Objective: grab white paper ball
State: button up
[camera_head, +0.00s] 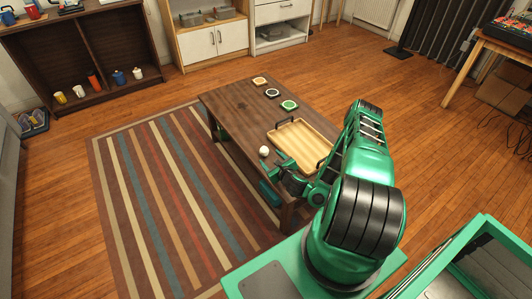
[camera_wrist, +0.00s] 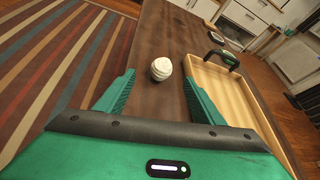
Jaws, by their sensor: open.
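The white paper ball (camera_head: 264,151) sits on the dark wooden table near its left long edge, beside the wooden tray. In the wrist view the ball (camera_wrist: 161,69) lies just beyond the fingertips, roughly midway between them. My gripper (camera_head: 276,167) is low over the table on the near side of the ball. In the wrist view my gripper (camera_wrist: 160,80) has its two green fingers wide apart with nothing between them. The ball looks apart from both fingers.
The tray (camera_head: 281,131) with dark handles lies right of the ball, close to my right finger. Several small coloured coasters (camera_head: 272,93) lie at the table's far end. The table top (camera_head: 229,103) is bare at the far left. A striped rug (camera_head: 150,190) covers the floor left.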

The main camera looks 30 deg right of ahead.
aim_at(266, 153)
jog(key=shift+x, duration=4.5)
jog(key=shift+d+f, duration=0.1)
jog(key=c, duration=1.1)
